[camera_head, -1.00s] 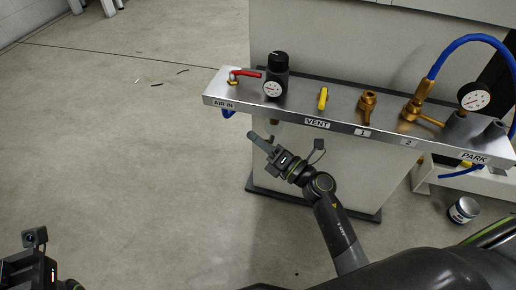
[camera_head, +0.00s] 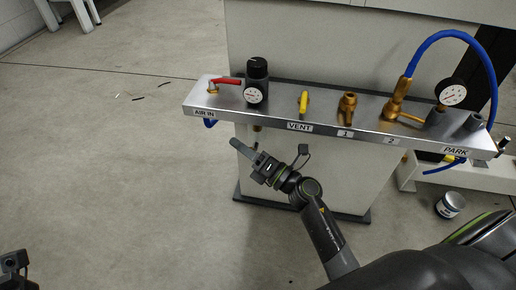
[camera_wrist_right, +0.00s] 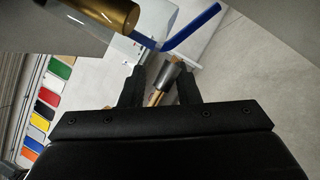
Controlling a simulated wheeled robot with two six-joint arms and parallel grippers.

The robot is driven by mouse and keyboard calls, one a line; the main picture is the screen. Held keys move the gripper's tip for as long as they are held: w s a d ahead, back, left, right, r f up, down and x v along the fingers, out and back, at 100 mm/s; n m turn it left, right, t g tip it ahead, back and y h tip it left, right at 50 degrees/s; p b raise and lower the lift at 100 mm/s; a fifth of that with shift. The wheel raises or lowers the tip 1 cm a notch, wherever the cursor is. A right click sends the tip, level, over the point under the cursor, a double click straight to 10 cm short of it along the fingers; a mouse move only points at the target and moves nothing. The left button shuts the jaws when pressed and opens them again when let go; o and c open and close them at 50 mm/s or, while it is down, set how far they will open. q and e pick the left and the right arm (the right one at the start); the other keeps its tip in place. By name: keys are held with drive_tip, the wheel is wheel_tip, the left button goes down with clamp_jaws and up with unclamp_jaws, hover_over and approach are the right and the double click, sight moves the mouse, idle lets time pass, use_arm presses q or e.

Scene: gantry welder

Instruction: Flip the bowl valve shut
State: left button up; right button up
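No part labelled as the bowl valve shows. A dark regulator with a gauge (camera_head: 256,85) stands on the metal panel (camera_head: 222,100), and a small brass-coloured fitting (camera_head: 256,137) hangs under the panel below it. My right gripper (camera_head: 248,152) is just below the panel's front edge near that fitting, pointing up and left. In the right wrist view its two fingers (camera_wrist_right: 161,88) are apart. A grey cylinder with brass ends (camera_wrist_right: 179,82) shows between them; whether it touches them I cannot tell. A large brass cylinder (camera_wrist_right: 100,22) is at upper left. My left gripper (camera_head: 15,264) is barely in view at bottom left.
The panel carries a red-handled AIR IN valve (camera_head: 226,81), a yellow VENT lever (camera_head: 303,101), brass fittings (camera_head: 347,105) and a blue hose (camera_head: 440,36). A PARK post (camera_head: 473,123) is at right. A small can (camera_head: 450,204) is on the floor. Open floor is at left.

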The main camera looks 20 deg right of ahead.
drive_tip(key=v, duration=1.7)
drive_tip(key=shift+s, duration=0.2)
drive_tip(key=shift+d, duration=0.1)
